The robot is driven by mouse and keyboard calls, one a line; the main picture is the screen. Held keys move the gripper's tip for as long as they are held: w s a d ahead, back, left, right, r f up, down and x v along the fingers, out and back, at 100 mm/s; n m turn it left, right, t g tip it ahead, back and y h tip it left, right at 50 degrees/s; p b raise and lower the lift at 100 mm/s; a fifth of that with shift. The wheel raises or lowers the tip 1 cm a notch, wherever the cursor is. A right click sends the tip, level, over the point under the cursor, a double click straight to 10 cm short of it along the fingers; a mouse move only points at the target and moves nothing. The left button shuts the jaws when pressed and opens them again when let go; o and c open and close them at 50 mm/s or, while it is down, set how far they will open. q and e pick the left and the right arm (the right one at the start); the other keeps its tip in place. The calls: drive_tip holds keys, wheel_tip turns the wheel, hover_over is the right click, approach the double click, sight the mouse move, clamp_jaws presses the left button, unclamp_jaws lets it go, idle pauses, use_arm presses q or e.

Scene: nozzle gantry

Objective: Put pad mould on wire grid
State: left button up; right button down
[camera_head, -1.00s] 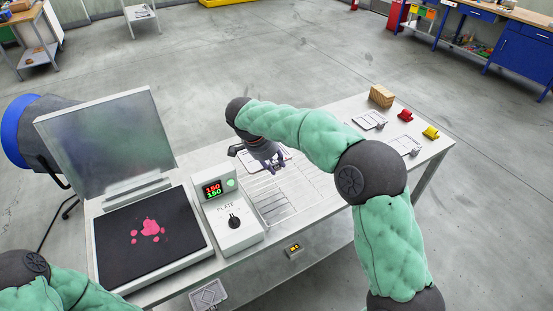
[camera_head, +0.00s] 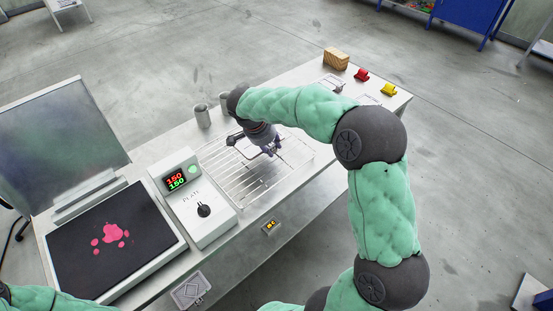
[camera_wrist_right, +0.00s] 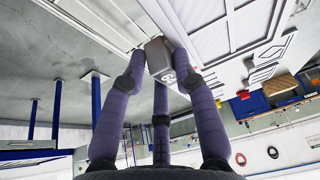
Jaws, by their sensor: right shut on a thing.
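My right gripper (camera_head: 270,149) is over the far part of the wire grid (camera_head: 240,183), fingers pointing down. In the right wrist view its fingers (camera_wrist_right: 160,62) are closed around a small grey block (camera_wrist_right: 158,57) with a light mark on its face. I take this as the grip of the pad mould. A flat, dark-edged outline (camera_head: 238,142) shows beside the gripper at the grid's far side; the arm and fingers hide much of it. I cannot tell whether the mould touches the wires. The near part of the grid is bare. My left gripper is out of view.
A hot plate (camera_head: 72,252) with pink shapes and a raised lid (camera_head: 60,145) stands left of the control box (camera_head: 190,195). A tan block (camera_head: 336,58), red piece (camera_head: 361,74) and yellow piece (camera_head: 388,90) lie at the far right.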

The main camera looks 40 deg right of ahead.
drive_tip(key=shift+s+d+f, duration=0.2)
drive_tip(key=shift+d+f, duration=0.2)
drive_tip(key=shift+f, duration=0.1)
drive_tip(key=shift+s+d+f, duration=0.2)
drive_tip(key=shift+d+f, duration=0.15)
drive_tip(key=shift+f, duration=0.15)
drive_tip(key=shift+f+b, duration=0.9)
drive_tip(key=shift+f, duration=0.65)
drive_tip(key=shift+f, duration=0.1)
drive_tip(key=c, duration=1)
unclamp_jaws()
drive_tip(key=shift+o, duration=0.2)
drive_tip(key=p+v, duration=0.3)
drive_tip(key=v, duration=0.9)
drive_tip(key=shift+d, duration=0.1)
